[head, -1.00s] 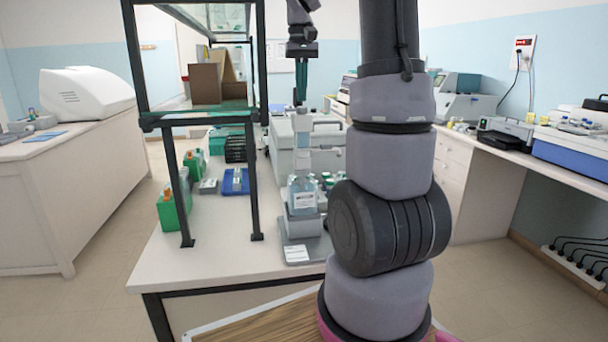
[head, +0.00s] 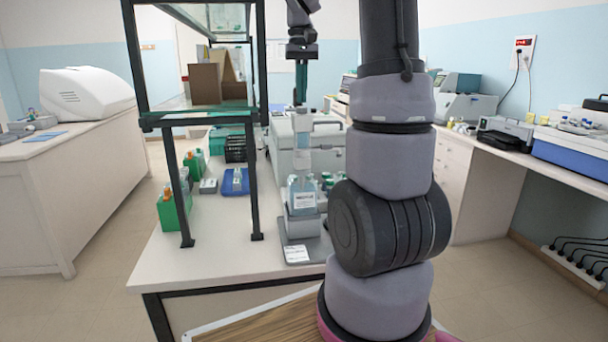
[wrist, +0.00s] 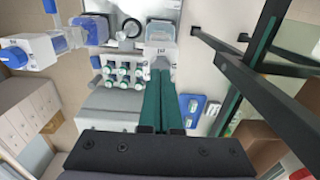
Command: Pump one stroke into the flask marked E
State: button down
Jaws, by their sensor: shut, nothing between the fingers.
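My gripper (head: 301,98) is shut and empty, with its green fingers pointing down over the bench. Its fingers also show in the wrist view (wrist: 160,78). In the head view the tips are at the top of a pale, upright dispenser column (head: 302,135); I cannot tell whether they touch it. A clear bottle with a white label (head: 304,198) stands below, on a grey stand (head: 300,228). Several small flasks with green and white caps (wrist: 120,74) stand together left of the fingers in the wrist view. No letter E is readable on any of them.
A black-framed shelf (head: 186,170) stands left of the dispenser. Green boxes (head: 172,212) and a blue tray (head: 236,182) are on the bench (head: 215,262). A grey instrument (head: 330,150) is behind. The bench's front left is clear.

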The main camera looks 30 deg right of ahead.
jog(key=shift+f, duration=2)
jog(key=shift+r, duration=2.2)
jog(key=shift+r, duration=2.5)
